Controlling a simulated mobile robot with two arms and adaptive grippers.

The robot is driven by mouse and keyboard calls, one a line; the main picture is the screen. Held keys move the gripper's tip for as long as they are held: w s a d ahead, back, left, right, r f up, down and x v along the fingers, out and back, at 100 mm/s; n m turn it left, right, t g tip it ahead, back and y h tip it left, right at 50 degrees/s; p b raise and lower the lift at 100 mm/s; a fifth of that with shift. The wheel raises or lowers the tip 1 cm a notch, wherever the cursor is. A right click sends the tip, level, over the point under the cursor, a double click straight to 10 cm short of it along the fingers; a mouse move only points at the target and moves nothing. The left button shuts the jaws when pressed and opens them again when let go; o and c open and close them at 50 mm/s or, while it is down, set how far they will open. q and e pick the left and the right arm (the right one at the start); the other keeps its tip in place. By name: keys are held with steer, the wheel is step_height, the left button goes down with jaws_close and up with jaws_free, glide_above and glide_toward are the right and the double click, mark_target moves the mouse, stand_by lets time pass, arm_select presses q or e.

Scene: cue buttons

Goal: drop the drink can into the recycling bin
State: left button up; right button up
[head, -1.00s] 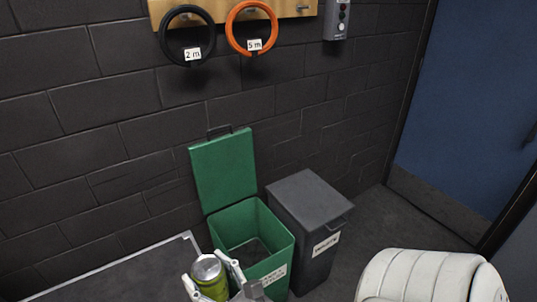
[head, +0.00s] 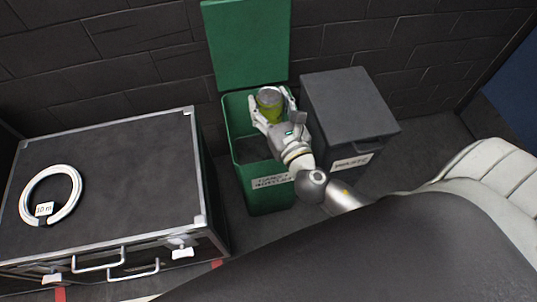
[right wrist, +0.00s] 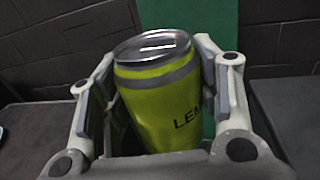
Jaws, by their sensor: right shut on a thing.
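The drink can (head: 269,106) is yellow-green with a silver top. My right gripper (head: 270,112) is shut on it, and in the head view the can appears over the opening of the green recycling bin (head: 266,199). The bin's green lid (head: 246,45) stands open against the wall. In the right wrist view the can (right wrist: 160,95) sits slightly tilted between both fingers (right wrist: 158,90), with part of its lettering showing. The can's lower end is hidden by the gripper. My left gripper is not in view.
A dark grey waste bin (head: 347,115) with its lid shut stands right beside the green bin. A black flight case (head: 125,165) with metal edges is at the left, with a white cable ring (head: 75,196) on it. A brick wall is behind.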

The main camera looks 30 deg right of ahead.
arm_select(q)
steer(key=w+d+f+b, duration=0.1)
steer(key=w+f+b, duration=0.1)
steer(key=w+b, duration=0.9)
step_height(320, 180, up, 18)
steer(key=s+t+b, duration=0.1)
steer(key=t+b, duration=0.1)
steer(key=b, duration=0.6)
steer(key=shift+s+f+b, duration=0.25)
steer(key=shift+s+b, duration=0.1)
steer(key=shift+b, duration=0.05)
arm_select(e)
steer(key=w+d+f+m+h, duration=0.1)
steer(key=w+d+f, duration=0.2)
steer(key=w+f, duration=0.4)
steer(key=w+d+f+h, duration=0.1)
steer(key=w+d+f, duration=0.3)
steer(key=w+f, duration=0.3)
steer(key=shift+w+f+m+g+h, duration=0.15)
steer(key=shift+f+m+g+h, duration=0.2)
steer(key=shift+f, duration=2.5)
steer(key=o, duration=0.8)
